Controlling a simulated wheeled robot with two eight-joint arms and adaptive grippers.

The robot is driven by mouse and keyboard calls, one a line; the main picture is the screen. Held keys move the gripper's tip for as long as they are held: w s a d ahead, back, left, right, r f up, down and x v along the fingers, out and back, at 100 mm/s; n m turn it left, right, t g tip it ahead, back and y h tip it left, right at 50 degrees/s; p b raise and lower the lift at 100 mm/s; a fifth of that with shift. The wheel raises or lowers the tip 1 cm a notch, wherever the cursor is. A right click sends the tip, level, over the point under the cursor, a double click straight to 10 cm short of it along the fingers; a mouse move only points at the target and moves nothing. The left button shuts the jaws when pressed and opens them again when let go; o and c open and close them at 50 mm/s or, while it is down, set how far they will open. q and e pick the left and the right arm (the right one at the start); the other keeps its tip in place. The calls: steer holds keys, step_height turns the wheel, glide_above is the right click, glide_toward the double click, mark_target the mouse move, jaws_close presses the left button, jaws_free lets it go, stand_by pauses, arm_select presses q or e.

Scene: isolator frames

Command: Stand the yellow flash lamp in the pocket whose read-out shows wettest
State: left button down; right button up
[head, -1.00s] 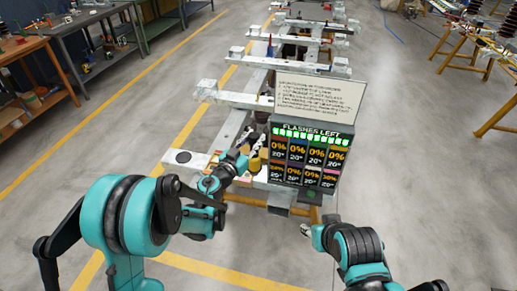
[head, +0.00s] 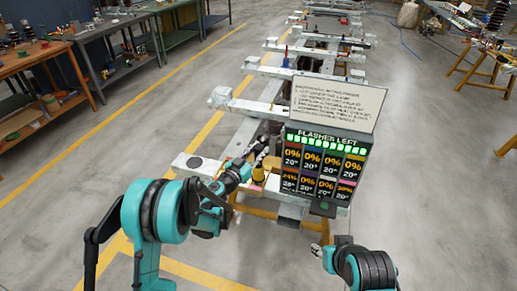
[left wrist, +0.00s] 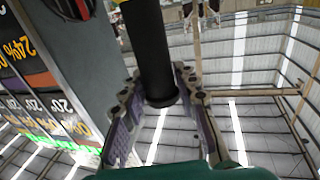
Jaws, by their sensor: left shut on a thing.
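The yellow flash lamp (head: 258,173) shows small in the head view, just left of the read-out board, with its yellow part below my left gripper (head: 262,150). In the left wrist view my left gripper (left wrist: 160,95) is shut on a black round shaft (left wrist: 153,45) with a flared end, which looks like the lamp's dark part. The read-out board (head: 328,160) has two rows of tiles. The upper row reads 0%. The lower row seems to read 24% at left, 0% in the middle and 30% at right. The pockets are not clearly visible. My right gripper (head: 317,252) is low, away from the board.
A white instruction sheet (head: 337,103) stands above the board. The pale isolator frame (head: 240,107) runs away behind it with several crossbeams. Workbenches (head: 60,50) stand at the left.

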arm_select(q)
steer(key=shift+r, duration=0.15)
steer(key=shift+f, duration=0.2)
steer(key=c, duration=1.1)
jaws_free()
steer(key=shift+c, duration=0.2)
steer(key=shift+s, duration=0.1)
steer(key=shift+r, duration=0.15)
